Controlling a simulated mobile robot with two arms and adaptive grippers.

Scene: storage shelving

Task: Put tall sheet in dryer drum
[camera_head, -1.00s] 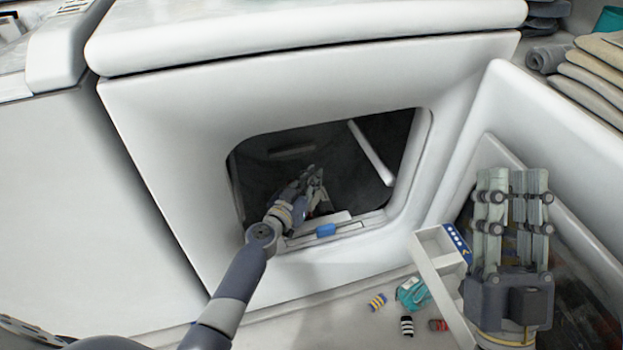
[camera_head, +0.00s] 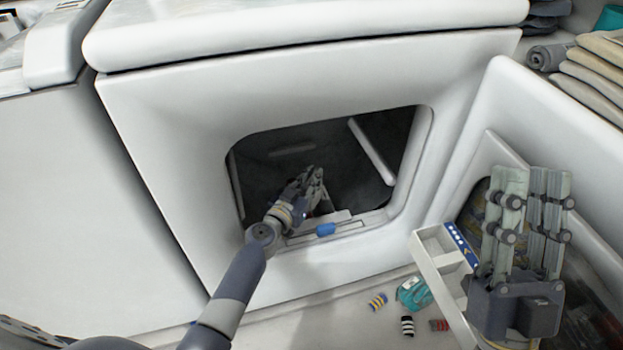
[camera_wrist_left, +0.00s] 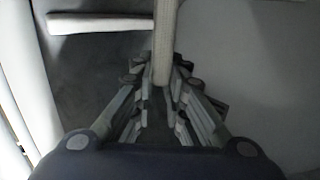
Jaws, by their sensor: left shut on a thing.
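My left gripper (camera_head: 317,178) reaches through the opening into the dark dryer drum (camera_head: 330,145). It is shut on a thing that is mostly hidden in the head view. In the left wrist view, a narrow pale textured strip (camera_wrist_left: 166,45) shows between the left fingers; it looks like the tall sheet seen edge-on, but I cannot tell for sure. The white front of the dryer (camera_head: 180,125) surrounds the opening. My right gripper (camera_head: 533,175) is at the lower right, outside the drum, with its fingers apart and empty.
A pale vane (camera_head: 370,150) crosses the drum; another bar (camera_wrist_left: 98,23) shows in the wrist view. The open door (camera_head: 465,170) stands right of the opening. A white box (camera_head: 430,265) and several small items lie below. Folded cloths (camera_head: 595,70) are at upper right.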

